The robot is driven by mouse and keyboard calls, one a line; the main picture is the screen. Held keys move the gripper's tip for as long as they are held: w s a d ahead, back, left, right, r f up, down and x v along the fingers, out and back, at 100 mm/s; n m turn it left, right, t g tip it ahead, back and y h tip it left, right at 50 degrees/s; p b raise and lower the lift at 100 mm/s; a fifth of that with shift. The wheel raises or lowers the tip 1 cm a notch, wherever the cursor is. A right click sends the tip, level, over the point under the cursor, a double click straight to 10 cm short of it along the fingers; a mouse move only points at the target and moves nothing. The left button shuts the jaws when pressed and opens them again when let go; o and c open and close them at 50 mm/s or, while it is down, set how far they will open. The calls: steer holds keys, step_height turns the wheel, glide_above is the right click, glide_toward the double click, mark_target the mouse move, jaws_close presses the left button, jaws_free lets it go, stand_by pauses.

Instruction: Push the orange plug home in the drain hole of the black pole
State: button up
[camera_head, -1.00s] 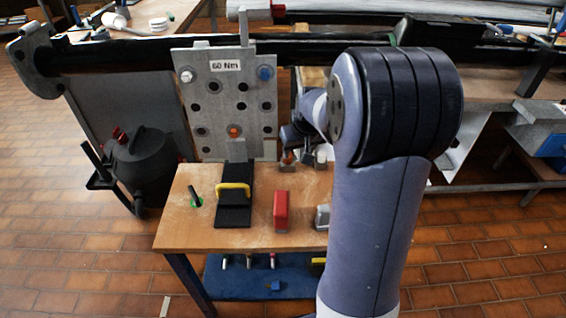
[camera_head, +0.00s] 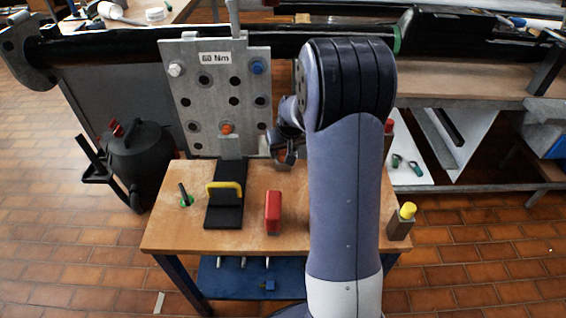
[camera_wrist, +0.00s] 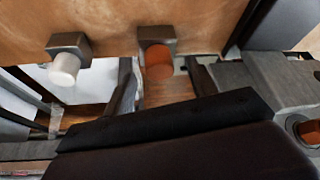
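An orange plug (camera_wrist: 158,62) stands in a grey holder (camera_wrist: 156,35) on the wooden table, in the wrist view. My gripper (camera_wrist: 160,80) is open, with one dark finger on each side of the plug; I see no clear contact. In the head view my gripper (camera_head: 287,150) is low at the table's back edge, and the plug is not clearly visible there. The black pole (camera_head: 120,50) runs across behind the table, with a grey drilled plate (camera_head: 215,95) in front of it. I cannot make out the drain hole.
A white plug (camera_wrist: 65,68) in a similar holder is left of the orange one. On the wooden table (camera_head: 170,235) are a black board (camera_head: 224,215) with a yellow handle, a red block (camera_head: 273,210) and a yellow-topped block (camera_head: 404,215). An orange piece (camera_head: 227,128) sits on the plate.

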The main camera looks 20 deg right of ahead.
jaws_close()
stand_by(0.4)
steer(key=shift+r, duration=0.1)
